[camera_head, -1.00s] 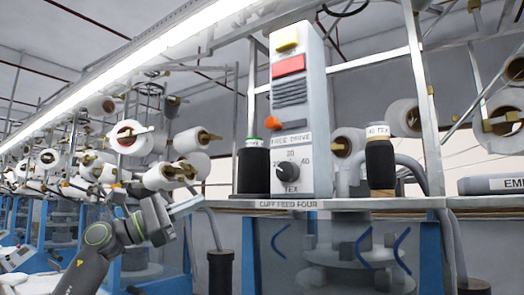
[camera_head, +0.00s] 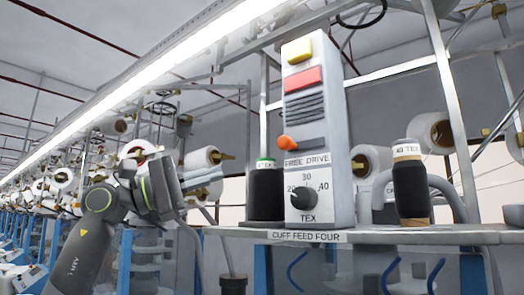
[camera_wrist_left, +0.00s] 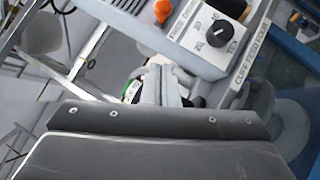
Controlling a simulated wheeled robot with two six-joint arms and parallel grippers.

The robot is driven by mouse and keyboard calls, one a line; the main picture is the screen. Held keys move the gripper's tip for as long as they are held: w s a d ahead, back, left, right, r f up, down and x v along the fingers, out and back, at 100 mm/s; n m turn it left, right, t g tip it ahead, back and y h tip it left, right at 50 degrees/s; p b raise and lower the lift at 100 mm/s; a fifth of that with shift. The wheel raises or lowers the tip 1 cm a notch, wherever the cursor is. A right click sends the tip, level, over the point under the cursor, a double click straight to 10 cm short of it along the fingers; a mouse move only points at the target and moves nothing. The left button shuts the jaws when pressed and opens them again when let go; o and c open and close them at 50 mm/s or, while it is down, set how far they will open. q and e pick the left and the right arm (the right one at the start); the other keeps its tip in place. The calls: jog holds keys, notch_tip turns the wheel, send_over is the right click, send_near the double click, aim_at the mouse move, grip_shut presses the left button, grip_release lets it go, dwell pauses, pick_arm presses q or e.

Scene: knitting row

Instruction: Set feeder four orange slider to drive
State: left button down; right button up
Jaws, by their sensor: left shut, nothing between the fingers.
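The feeder control box (camera_head: 325,150) stands on a shelf labelled "CUFF FEED FOUR" (camera_head: 306,236). Its orange slider (camera_head: 287,143) sits at the left end of a dark slot, above "FREE" on the "FREE DRIVE" label (camera_head: 307,160). The slider also shows at the top of the left wrist view (camera_wrist_left: 163,10). My left gripper (camera_head: 207,180) is shut and empty, left of the box and a little lower than the slider, apart from both. Its fingers (camera_wrist_left: 162,84) point toward the box in the wrist view. My right gripper is not in view.
A black knob (camera_head: 304,199) with 20, 30 and 40 marks is below the slider. A red button (camera_head: 303,79) and yellow button (camera_head: 299,50) are above. Dark yarn cones stand left (camera_head: 266,190) and right (camera_head: 410,185) of the box. Yarn spools hang behind.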

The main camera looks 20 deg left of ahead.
aim_at(288, 144)
pick_arm(q)
jog(key=w+d+r+p, duration=0.3)
jog(key=d+r+p, duration=0.1)
jog(key=d, duration=0.6)
jog(key=shift+r+p, duration=0.25)
jog(key=shift+p, duration=0.45)
jog(key=shift+w, duration=0.1)
